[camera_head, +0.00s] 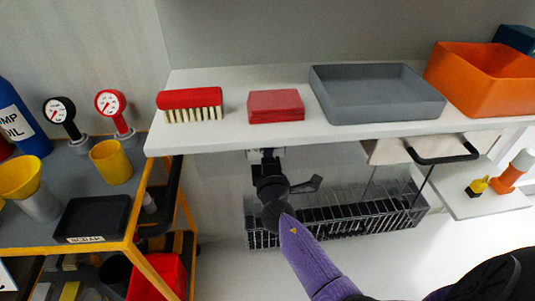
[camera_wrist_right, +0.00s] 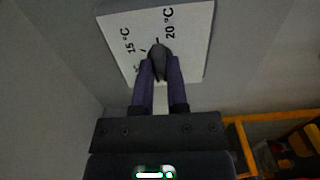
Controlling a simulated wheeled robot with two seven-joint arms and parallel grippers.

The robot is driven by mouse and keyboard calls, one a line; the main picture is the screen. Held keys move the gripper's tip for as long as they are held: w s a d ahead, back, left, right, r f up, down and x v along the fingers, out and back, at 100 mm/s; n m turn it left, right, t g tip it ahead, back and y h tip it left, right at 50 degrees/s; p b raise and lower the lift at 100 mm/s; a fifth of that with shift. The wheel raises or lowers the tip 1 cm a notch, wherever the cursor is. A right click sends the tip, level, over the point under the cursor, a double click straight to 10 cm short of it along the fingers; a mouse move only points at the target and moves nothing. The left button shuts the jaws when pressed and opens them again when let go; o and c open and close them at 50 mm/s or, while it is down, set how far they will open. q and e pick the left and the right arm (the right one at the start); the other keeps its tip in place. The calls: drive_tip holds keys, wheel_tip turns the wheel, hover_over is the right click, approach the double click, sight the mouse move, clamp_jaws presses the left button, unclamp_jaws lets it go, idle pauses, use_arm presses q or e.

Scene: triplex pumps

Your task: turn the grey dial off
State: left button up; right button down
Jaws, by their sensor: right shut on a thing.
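The grey dial (camera_wrist_right: 158,57) sits on a white plate (camera_wrist_right: 195,25) marked 15 °C and 20 °C in the right wrist view. Its tip lies near the tick by the 20 °C mark; the rest of its face is partly hidden by my fingers. My right gripper (camera_wrist_right: 161,68) has its two purple fingers on either side of the dial and is shut on it. In the head view my right gripper (camera_head: 267,161) reaches up under the front edge of the white shelf, and the dial is hidden there. My left gripper is not in view.
The white shelf (camera_head: 220,138) above my gripper holds a red brush (camera_head: 190,98), a red block (camera_head: 276,106), a grey tray (camera_head: 375,100) and an orange bin (camera_head: 485,75). A wire basket (camera_head: 400,222) hangs close on the right. A yellow-framed cart (camera_head: 110,245) stands left.

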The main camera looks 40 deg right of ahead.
drive_tip(key=shift+n, duration=0.4)
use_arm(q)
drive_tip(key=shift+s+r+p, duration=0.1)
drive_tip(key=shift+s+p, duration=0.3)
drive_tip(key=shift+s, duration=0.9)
use_arm(e)
drive_tip(key=shift+n, duration=3)
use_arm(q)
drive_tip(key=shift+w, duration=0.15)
use_arm(e)
drive_tip(key=shift+f, duration=0.1)
drive_tip(key=c, duration=0.7)
unclamp_jaws()
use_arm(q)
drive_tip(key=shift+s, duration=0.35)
use_arm(e)
drive_tip(key=shift+o, duration=0.3)
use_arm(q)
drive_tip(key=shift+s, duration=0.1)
